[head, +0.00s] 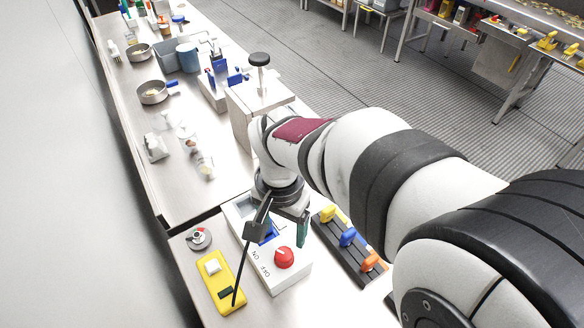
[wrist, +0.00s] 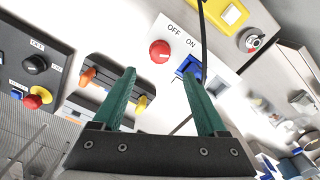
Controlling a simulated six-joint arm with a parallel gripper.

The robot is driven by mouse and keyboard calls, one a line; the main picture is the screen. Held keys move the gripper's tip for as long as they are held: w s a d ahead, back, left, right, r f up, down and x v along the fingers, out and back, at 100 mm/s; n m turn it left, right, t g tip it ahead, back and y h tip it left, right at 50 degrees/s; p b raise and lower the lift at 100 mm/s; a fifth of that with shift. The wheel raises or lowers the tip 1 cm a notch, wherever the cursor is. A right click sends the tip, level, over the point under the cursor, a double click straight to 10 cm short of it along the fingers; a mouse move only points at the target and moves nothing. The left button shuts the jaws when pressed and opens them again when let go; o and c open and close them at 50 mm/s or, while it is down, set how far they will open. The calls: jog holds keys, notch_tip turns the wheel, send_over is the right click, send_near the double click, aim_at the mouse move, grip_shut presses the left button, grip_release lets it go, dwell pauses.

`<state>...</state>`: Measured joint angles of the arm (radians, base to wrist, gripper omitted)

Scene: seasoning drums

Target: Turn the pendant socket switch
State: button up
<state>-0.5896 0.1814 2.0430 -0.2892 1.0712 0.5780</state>
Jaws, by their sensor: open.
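A white box (head: 290,278) with a round red knob (head: 284,257) and OFF and ON lettering lies on the bench below my gripper (head: 285,222). A blue socket-like part (head: 268,232) sits on the same box, partly hidden by my wrist. In the wrist view the red knob (wrist: 160,51) and the blue part (wrist: 188,66) show beyond the fingertips. My gripper's two green fingers (wrist: 160,74) are apart, with nothing held between them. A yellow pendant box (head: 220,285) with a white and a dark button lies left of the white box. A black cable runs up from it.
A small round switch (head: 198,238) lies behind the yellow box. A dark rack (head: 348,243) with yellow, blue and orange handles stands right of the white box. Bowls, a bin and small items stand along the far bench (head: 220,150). The black cable (wrist: 203,45) crosses near my right finger.

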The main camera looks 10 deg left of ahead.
notch_tip(320, 180, up, 6)
jog(key=shift+r, duration=0.1)
jog(key=s+d+f+m+y, duration=0.1)
jog(key=s+d+f+m, duration=0.1)
jog(key=s+d, duration=1.2)
jog(key=shift+d+y, duration=0.3)
jog(key=shift+y, duration=0.1)
jog(key=shift+f, duration=0.1)
